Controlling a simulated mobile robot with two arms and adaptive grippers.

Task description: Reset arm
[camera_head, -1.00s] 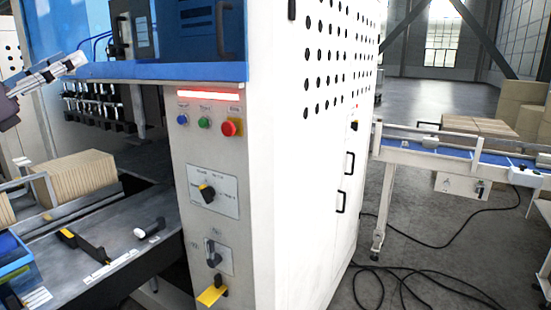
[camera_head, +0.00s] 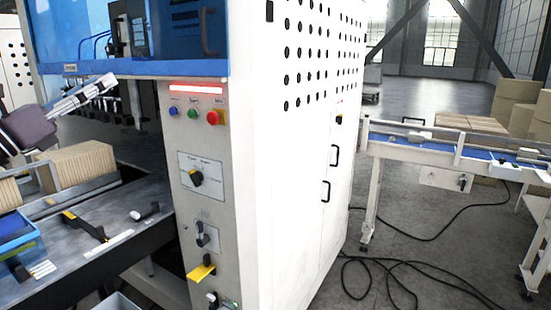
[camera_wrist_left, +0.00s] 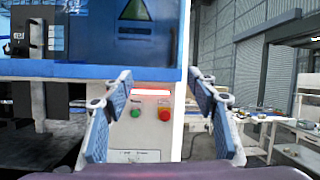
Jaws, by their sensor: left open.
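My left gripper (camera_head: 112,82) comes in from the left in the head view, in the air before the machine's dark opening. In the left wrist view my left gripper (camera_wrist_left: 160,92) has its two blue-padded fingers spread wide with nothing between them. Beyond them stands the machine's control panel (camera_wrist_left: 150,140), with a red light bar, a green button and a red button. The same control panel (camera_head: 199,145) shows in the head view, apart from the gripper. My right gripper is in neither view.
A machine bench (camera_head: 140,230) carries a yellow-black handle (camera_head: 84,226) and a blue bin (camera_head: 20,242). A stack of tan boards (camera_head: 80,163) stands behind. A yellow lever (camera_head: 201,271) sticks out low on the panel. A conveyor (camera_head: 455,150) and floor cables (camera_head: 385,270) are at right.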

